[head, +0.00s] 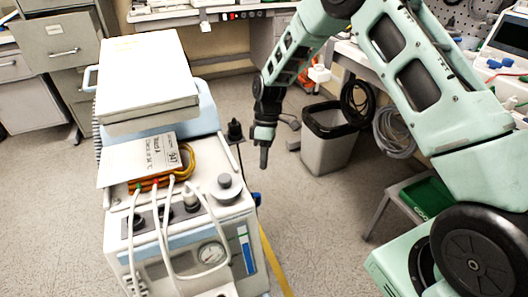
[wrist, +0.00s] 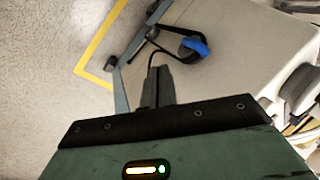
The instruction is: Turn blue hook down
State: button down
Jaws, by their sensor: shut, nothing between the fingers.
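The blue hook (wrist: 194,47) shows in the wrist view as a small bright blue piece beside the pale body of a machine, with a dark curved part around it. My gripper (wrist: 158,72) is shut and empty, its fingertips a little left of and below the blue piece in that view. They look apart from it, but the depth gap is hard to judge. In the head view my gripper (head: 264,158) points down just right of the white medical machine (head: 180,240).
The machine's top carries a white box (head: 147,75), a paper card (head: 145,158), cables and knobs. Yellow tape (head: 275,262) marks the floor, which is open between the machine and the bin.

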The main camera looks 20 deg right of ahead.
jog(key=s+a+f, duration=0.3)
jog(key=s+f, duration=0.1)
jog(key=shift+s+f, duration=0.25)
jog(key=shift+s, duration=0.15)
jog(key=shift+a, duration=0.1)
